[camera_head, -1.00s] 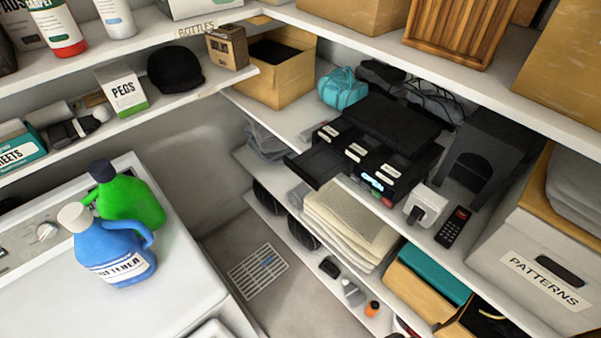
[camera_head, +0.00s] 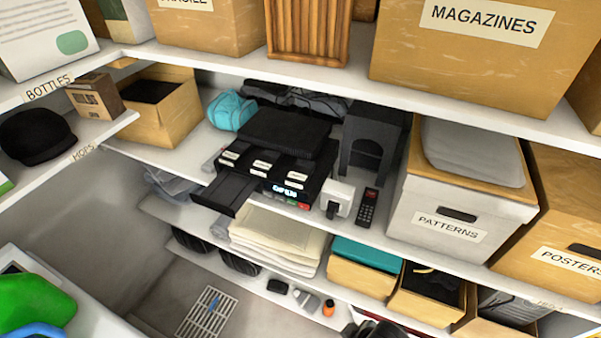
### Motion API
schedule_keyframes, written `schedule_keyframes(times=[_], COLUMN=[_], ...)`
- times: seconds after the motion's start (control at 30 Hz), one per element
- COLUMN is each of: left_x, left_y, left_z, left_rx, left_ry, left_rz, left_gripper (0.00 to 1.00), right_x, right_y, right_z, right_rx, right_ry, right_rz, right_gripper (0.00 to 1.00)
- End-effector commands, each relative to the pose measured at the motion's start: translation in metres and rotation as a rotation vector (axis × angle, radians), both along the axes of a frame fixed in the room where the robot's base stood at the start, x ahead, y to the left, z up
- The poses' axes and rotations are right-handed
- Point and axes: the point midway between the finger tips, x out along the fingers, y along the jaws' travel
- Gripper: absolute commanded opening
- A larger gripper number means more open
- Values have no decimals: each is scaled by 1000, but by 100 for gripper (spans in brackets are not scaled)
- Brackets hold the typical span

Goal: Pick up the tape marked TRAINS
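A black machine (camera_head: 285,150) with an open drawer (camera_head: 224,194) at its left front stands on the middle shelf. Three dark pieces with white labels lie along its front: a left one (camera_head: 229,157), a middle one (camera_head: 262,167) and a right one (camera_head: 299,177). Their labels are too small to read, so I cannot tell which, if any, says TRAINS. A lit display and small coloured buttons show on the machine's front below the labels. Neither of my grippers is in view.
A white plug-like box (camera_head: 338,199) and a dark handset (camera_head: 368,207) stand right of the machine, then a PATTERNS box (camera_head: 447,232). A turquoise bag (camera_head: 231,110) is behind left. The upper shelf (camera_head: 330,78) overhangs the back. Folded cloths (camera_head: 275,240) lie below.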

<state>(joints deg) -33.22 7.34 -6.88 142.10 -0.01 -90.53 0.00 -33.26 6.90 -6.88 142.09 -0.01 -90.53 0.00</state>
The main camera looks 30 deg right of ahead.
Motion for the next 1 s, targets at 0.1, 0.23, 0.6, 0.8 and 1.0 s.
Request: schedule_keyframes(times=[0.1,0.23,0.6,0.8,1.0], left_x=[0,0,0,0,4], left_y=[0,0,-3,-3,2], left_z=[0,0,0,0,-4], left_rx=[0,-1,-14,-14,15], left_ry=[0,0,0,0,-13], left_rz=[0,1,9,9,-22], left_gripper=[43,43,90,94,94], right_x=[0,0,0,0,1], right_y=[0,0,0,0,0], right_z=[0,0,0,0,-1], right_rx=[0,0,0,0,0], right_ry=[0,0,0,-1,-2], right_rz=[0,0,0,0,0], right_gripper=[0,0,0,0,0])
